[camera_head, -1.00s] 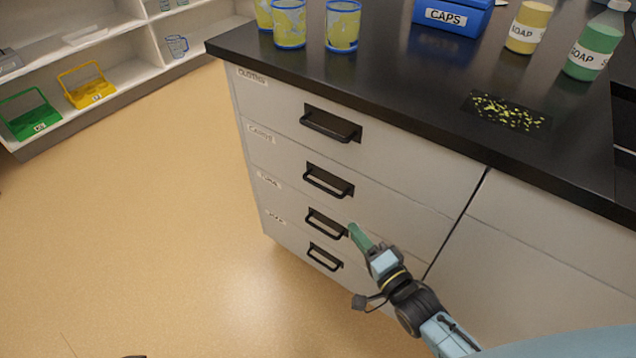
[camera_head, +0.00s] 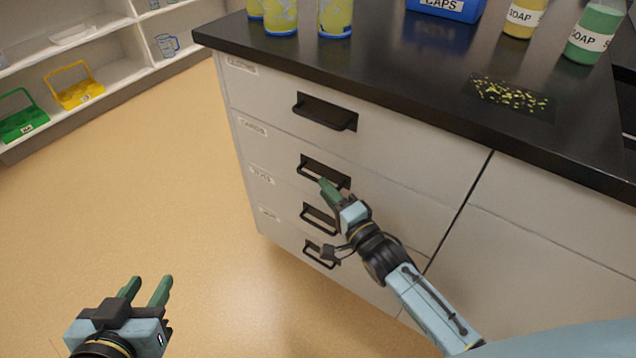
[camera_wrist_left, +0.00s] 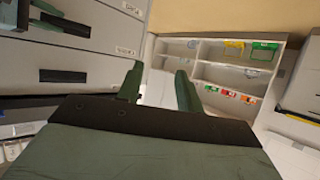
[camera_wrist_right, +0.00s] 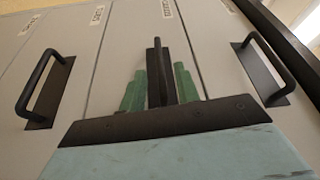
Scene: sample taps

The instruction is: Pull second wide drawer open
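The second drawer from the top (camera_head: 272,150) has a pale front and sits flush in the cabinet. Its black bar handle (camera_head: 312,172) is at the tip of my right gripper (camera_head: 326,190) in the head view. In the right wrist view this handle (camera_wrist_right: 156,72) is seen end-on between the two green fingers (camera_wrist_right: 159,85). The fingers are spread, one on each side, with narrow gaps; I cannot tell whether they touch it. My left gripper (camera_head: 147,290) is open and empty above the floor at lower left; its fingers also show in the left wrist view (camera_wrist_left: 158,85).
Other handles sit above (camera_head: 325,112) and below (camera_head: 318,217), close to my right gripper. The black worktop (camera_head: 400,85) overhangs the drawers, with cups (camera_head: 335,17), a blue box (camera_head: 445,8) and soap bottles (camera_head: 595,35) on it. The floor (camera_head: 130,190) in front is clear.

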